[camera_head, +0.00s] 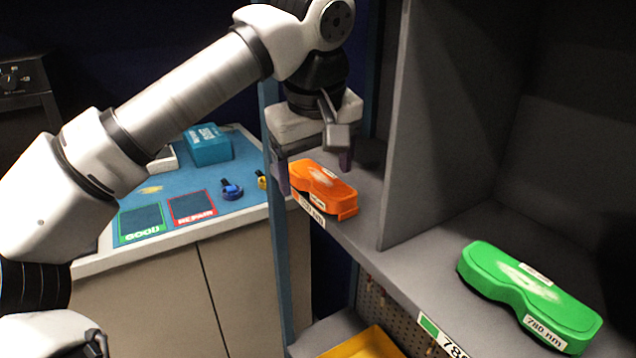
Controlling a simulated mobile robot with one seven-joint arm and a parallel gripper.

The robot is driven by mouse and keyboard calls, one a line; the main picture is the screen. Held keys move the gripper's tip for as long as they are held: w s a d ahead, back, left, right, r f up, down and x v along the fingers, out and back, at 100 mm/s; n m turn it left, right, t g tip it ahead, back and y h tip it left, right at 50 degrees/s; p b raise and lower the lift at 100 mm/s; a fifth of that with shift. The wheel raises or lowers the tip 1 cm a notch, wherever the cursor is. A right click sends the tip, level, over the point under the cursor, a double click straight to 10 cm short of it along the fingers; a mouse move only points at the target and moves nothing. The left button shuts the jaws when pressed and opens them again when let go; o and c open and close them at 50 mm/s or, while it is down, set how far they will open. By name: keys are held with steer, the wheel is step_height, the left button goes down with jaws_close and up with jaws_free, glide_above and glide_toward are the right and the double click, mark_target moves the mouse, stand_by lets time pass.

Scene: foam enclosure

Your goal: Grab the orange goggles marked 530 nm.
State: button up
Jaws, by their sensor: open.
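The orange goggles (325,189) lie on the grey shelf in the left compartment, near its front edge. The label on the shelf edge (312,212) below them is partly hidden and I cannot read its number surely. My gripper (316,172) is open and points down just above the orange goggles, with one finger at their left end and the other behind them on the right. It holds nothing. I cannot tell whether the fingers touch the goggles.
Green goggles (528,295) marked 780 nm lie in the right compartment. A grey upright divider (435,130) separates the compartments, close to my gripper's right. A blue post (281,250) stands at the left. Behind it, a bench bears a blue mat (185,190) and a teal box (207,145).

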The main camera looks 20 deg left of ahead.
mark_target(318, 178)
steer(key=w+f, duration=0.1)
steer(key=w+a+f, duration=0.1)
steer(key=w, duration=0.1)
steer(key=shift+w+f, duration=0.2)
steer(key=shift+f, duration=0.25)
steer(key=c, duration=1.1)
